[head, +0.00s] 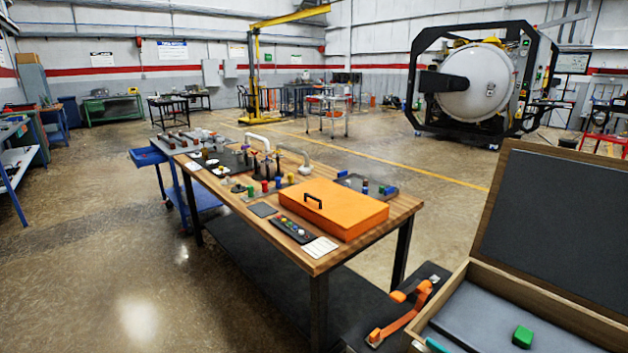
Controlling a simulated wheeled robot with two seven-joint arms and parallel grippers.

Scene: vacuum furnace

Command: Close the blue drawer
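A blue drawer (146,157) sticks out to the left from the top of a blue cart (205,196), so it stands open. The cart is at the far left end of the wooden workbench, with its legs and lower shelf showing. The drawer's inside is too small to make out. Neither of my grippers is in the head view, so their distance from the drawer does not show.
The wooden workbench (332,256) carries an orange case (333,208) and several small tools. An open wooden box (518,291) with a green block (522,336) stands at the lower right. Bare floor (120,250) lies left of the bench.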

